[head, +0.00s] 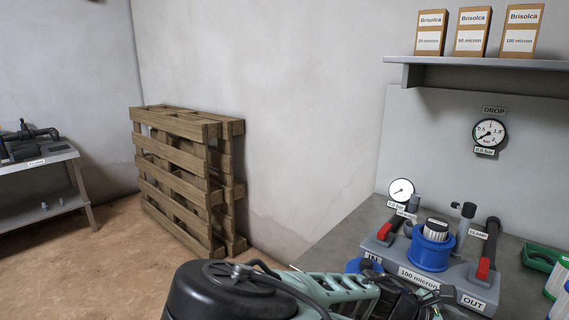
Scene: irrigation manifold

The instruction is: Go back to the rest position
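My gripper (428,303) shows as dark parts at the end of my arm, low in the head view. It is in front of the grey manifold block (410,270), near its front edge. Its fingers are too small and crowded to show whether they are open or hold anything. The manifold carries IN, OUT and "100 micron" labels. A blue housing ring (430,252) stands at its middle with a white ribbed cartridge (436,231) upright inside. Red-handled valves (384,231) (483,268) stand on either side.
A blue ring-shaped part (361,265) is partly hidden behind my arm. A green tray (542,258) sits at the bench's right. A small gauge (401,191) and a wall gauge (489,133) stand behind. A shelf (490,61) holds boxes. Pallets (180,175) lean left; floor before them is clear.

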